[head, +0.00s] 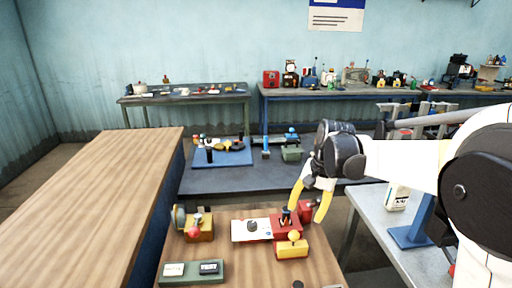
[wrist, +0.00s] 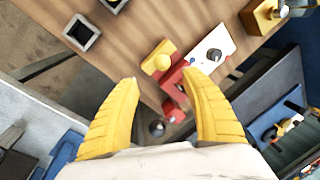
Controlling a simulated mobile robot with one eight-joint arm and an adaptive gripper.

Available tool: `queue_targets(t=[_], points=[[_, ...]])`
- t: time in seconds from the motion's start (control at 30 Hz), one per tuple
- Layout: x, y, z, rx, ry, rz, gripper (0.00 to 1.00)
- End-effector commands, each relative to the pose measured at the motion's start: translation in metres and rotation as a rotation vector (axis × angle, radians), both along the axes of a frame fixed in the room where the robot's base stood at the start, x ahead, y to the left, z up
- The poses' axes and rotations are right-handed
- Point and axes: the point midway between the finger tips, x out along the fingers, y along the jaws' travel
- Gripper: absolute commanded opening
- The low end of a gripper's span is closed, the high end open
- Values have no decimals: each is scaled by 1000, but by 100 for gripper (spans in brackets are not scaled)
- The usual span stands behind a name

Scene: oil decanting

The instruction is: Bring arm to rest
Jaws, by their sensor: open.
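My gripper (head: 310,200) reaches in from the right in the head view, its yellow fingers pointing down over the far right part of the near wooden table (head: 240,273). In the wrist view my gripper (wrist: 166,105) is open, with nothing held between its fingers. A red block device (head: 287,231) with a dark knob is close to the left finger in the head view. It also shows between and beyond the fingers in the wrist view (wrist: 173,82). The exact gap to the fingers cannot be told.
A yellow block (head: 292,249), a white panel with a dark knob (head: 250,230), a yellow device with a red ball (head: 198,230) and a green box (head: 190,272) stand on the table. A grey table (head: 375,208) with a blue stand (head: 410,236) is at right. The long wooden table (head: 100,200) is bare.

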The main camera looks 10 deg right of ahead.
Motion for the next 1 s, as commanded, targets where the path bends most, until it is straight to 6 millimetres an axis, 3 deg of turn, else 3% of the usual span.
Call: queue_targets(t=[0.3,0.47,0.6,0.8,1.0], points=[[-100,14,47,-117,-209,186,55],[-155,18,49,-198,-329,299,55],[-196,19,40,-267,-422,388,55],[-227,19,24,-334,-504,470,55],[-233,19,20,-351,-523,490,55]])
